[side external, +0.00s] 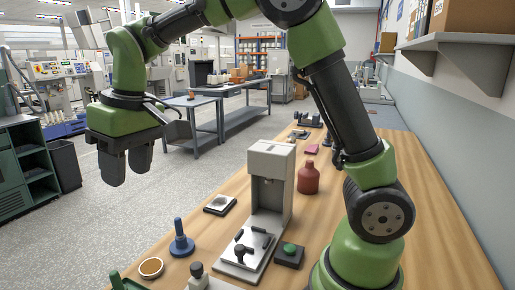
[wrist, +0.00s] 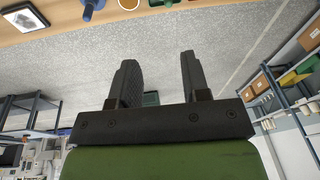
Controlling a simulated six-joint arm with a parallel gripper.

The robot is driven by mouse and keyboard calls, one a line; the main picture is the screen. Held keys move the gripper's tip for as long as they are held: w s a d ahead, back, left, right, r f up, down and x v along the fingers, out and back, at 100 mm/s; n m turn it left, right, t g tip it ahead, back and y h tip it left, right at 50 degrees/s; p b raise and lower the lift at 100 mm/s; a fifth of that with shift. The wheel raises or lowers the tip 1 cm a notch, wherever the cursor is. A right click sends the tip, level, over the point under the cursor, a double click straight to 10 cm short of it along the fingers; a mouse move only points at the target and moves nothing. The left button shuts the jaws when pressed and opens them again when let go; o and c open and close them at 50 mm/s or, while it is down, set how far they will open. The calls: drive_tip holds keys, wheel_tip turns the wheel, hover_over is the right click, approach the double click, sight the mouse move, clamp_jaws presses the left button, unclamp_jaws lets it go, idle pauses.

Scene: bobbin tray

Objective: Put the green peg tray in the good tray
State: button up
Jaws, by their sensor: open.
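My gripper (side external: 126,178) is raised at the left in the side view, out past the table edge over the floor. Its two dark fingers are apart with nothing between them; the gap also shows in the wrist view (wrist: 158,62). A green object (side external: 122,283), perhaps the green peg tray, is cut off by the bottom edge of the side view, below my gripper. A sliver of green (wrist: 164,3) shows at the top of the wrist view. Its pegs cannot be made out. I cannot identify the good tray in either view.
On the wooden table (side external: 430,225) stand a blue peg-shaped stand (side external: 181,240), a brown round dish (side external: 151,267), a dark square pad (side external: 219,205), a tall grey press (side external: 270,180), a green button box (side external: 289,252) and a red bottle (side external: 308,178). The table's right side is clear.

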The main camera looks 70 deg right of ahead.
drive_tip(key=s+d+r+m+t, duration=0.2)
drive_tip(key=s, duration=0.8)
drive_tip(key=s+d+r+m+t, duration=0.1)
drive_tip(key=s+d+m+t, duration=0.1)
drive_tip(key=s, duration=0.7)
drive_tip(key=shift+s+d+r+m+t+y, duration=0.35)
drive_tip(key=shift+d+r+m+t+y, duration=0.05)
drive_tip(key=shift+d+t, duration=0.1)
